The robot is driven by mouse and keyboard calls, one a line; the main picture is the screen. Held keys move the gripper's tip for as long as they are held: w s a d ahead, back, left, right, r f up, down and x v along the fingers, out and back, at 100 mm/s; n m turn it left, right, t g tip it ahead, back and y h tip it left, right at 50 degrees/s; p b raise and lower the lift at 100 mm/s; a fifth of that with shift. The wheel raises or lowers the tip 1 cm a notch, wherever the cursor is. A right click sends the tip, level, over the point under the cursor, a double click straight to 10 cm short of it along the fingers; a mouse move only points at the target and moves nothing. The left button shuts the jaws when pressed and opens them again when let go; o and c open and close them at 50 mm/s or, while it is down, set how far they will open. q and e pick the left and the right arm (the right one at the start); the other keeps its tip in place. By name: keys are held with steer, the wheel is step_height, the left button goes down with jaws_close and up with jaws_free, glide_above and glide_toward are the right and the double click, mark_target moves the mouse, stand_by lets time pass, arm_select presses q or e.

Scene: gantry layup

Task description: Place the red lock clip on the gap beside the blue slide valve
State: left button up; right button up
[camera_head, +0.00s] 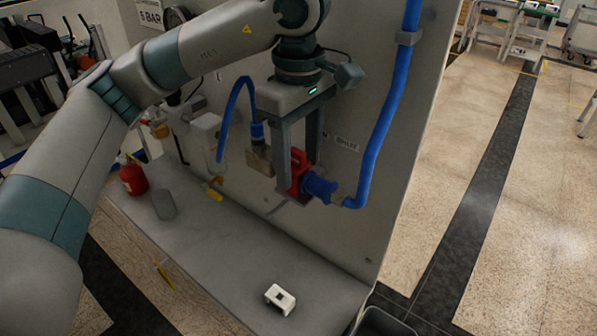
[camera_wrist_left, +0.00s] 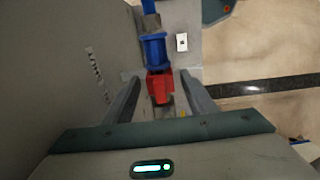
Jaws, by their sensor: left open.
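The red lock clip (camera_head: 296,172) sits against the end of the blue slide valve (camera_head: 320,187), on the pipework by the upright panel. My left gripper (camera_head: 298,178) points down with its two fingers around the clip. In the left wrist view the clip (camera_wrist_left: 160,88) lies between the open fingers, with gaps visible on both sides, so it is not clamped. The blue valve (camera_wrist_left: 154,50) is just beyond it. The clip's lower part and the exact contact with the valve are partly hidden. My right gripper is not in view.
A blue hose (camera_head: 385,110) runs down the panel to the valve. A brass fitting (camera_head: 259,160) with another blue hose is left of the gripper. A white block (camera_head: 280,298) lies on the grey bench (camera_head: 225,265). A red bottle (camera_head: 133,179) stands at the bench's left.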

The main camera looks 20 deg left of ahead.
arm_select(q)
step_height(320, 180, up, 9)
steer(key=shift+r+b, duration=0.1)
steer(key=shift+b, duration=0.8)
